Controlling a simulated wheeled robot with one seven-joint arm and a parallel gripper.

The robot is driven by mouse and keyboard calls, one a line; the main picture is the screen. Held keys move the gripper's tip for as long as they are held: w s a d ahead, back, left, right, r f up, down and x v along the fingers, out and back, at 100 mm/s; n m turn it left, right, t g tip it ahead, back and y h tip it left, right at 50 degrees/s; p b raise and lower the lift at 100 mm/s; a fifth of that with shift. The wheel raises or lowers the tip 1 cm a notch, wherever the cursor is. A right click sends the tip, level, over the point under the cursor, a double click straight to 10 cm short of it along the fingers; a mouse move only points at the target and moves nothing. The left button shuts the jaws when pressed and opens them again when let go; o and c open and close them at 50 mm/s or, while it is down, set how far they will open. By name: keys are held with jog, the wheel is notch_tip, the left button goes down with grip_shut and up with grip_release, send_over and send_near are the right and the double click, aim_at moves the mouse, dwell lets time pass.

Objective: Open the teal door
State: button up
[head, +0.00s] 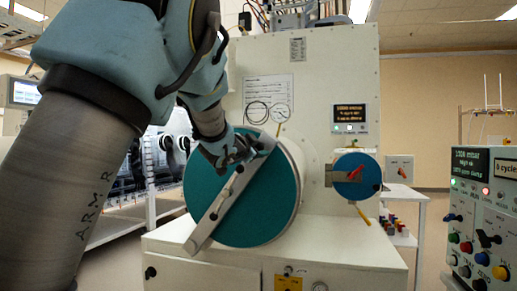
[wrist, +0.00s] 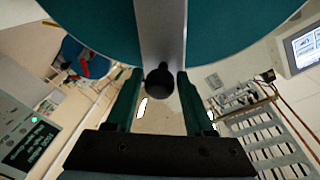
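The teal door (head: 270,208) is a large round disc on the front of a white cylindrical chamber, and it looks shut. A grey metal bar (head: 222,208) crosses it diagonally, with dark knobs on it. In the wrist view the teal face (wrist: 225,30) fills the top, with the bar (wrist: 160,35) running down to a black knob (wrist: 159,82). My gripper (head: 236,150) is at the upper part of the bar. In the wrist view my gripper (wrist: 158,76) has its fingers apart, one on each side of the knob, with narrow gaps showing.
A smaller blue round door (head: 350,188) with a red handle sits to the right of the chamber. A control panel (head: 484,215) with coloured knobs stands at the far right. A white cabinet (head: 215,275) lies below the chamber. Floor shows between cabinet and panel.

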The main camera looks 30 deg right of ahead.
grip_shut()
dwell(1.1)
